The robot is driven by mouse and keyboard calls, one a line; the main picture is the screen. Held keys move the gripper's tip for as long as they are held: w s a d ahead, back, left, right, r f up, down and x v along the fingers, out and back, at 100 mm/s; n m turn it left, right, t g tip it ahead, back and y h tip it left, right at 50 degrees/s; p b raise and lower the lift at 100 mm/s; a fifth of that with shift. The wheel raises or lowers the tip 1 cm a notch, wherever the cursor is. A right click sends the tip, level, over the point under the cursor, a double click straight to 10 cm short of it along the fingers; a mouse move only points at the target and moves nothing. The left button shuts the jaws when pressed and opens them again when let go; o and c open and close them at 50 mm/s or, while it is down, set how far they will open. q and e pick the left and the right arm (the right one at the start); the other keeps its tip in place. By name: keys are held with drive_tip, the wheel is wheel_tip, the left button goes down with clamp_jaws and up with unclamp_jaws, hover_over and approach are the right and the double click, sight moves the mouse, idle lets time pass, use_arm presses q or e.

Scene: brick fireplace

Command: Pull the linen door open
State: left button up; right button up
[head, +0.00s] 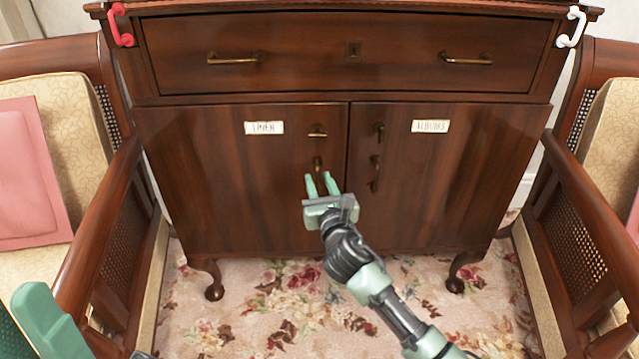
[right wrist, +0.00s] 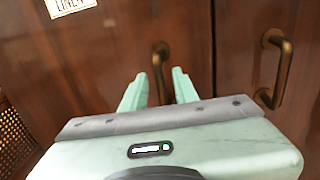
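The linen door (head: 235,185) is the left door of a dark wooden cabinet, with a white label (head: 264,128) reading LINEN. It is closed, flush with the right door. Its brass vertical handle (head: 317,163) is near its right edge and also shows in the right wrist view (right wrist: 160,72). My right gripper (head: 322,182) is open in front of this door, just at the handle. In the right wrist view the handle stands between the two green fingers (right wrist: 159,90), with gaps on both sides. Green parts of my left arm show at the lower left; its fingertips cannot be made out.
The right door (head: 440,190) has its own handle (head: 375,173) and a small latch. A small brass latch (head: 317,131) sits above the linen handle. A drawer (head: 350,55) is above. Armchairs (head: 100,215) flank the cabinet. Flowered carpet (head: 250,300) lies clear in front.

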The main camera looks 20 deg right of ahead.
clamp_jaws()
idle(1.2)
